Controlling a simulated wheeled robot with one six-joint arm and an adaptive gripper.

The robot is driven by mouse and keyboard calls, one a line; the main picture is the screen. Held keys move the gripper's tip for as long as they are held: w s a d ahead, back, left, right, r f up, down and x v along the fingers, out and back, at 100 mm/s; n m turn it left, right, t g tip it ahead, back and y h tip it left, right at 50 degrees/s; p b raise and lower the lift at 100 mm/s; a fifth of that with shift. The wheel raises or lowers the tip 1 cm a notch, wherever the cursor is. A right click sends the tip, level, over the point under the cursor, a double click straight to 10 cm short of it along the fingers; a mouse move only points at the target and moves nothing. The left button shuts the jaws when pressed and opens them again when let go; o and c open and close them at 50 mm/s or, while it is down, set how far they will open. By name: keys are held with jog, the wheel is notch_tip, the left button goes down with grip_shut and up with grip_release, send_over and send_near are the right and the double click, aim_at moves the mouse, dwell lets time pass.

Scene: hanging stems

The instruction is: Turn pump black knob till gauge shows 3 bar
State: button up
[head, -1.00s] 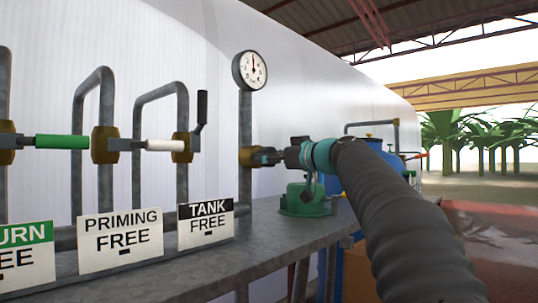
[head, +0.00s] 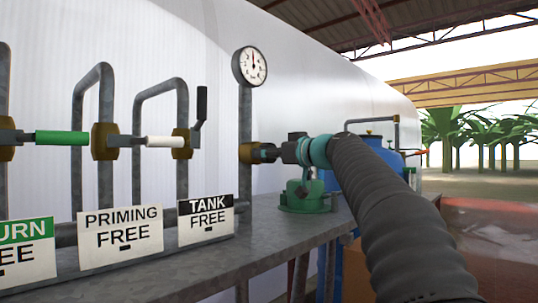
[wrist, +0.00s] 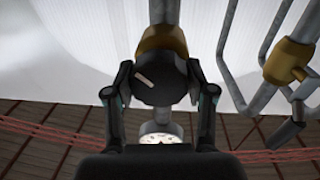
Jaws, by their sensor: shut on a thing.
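The black knob (wrist: 160,78) with a pale mark line sits on a brass valve body (wrist: 162,42) in the wrist view. The mark slants from upper left to lower right. My gripper (wrist: 160,82) has one finger on each side of the knob and is shut on it. In the head view my gripper (head: 268,153) is at the brass fitting (head: 246,153) on the gauge pipe, hiding most of the knob. The round white gauge (head: 250,66) tops that pipe. Its needle points about straight up; its numbers are too small to read.
To the left are a valve with a white handle (head: 164,141), one with a green handle (head: 62,138) and a black lever (head: 201,103). The signs PRIMING FREE (head: 121,232) and TANK FREE (head: 206,220) stand along the metal shelf (head: 265,250). A blue drum (head: 328,182) stands behind my arm.

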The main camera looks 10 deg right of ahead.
jog(key=o, duration=1.2)
jog(key=shift+c, duration=0.2)
jog(key=v, duration=1.2)
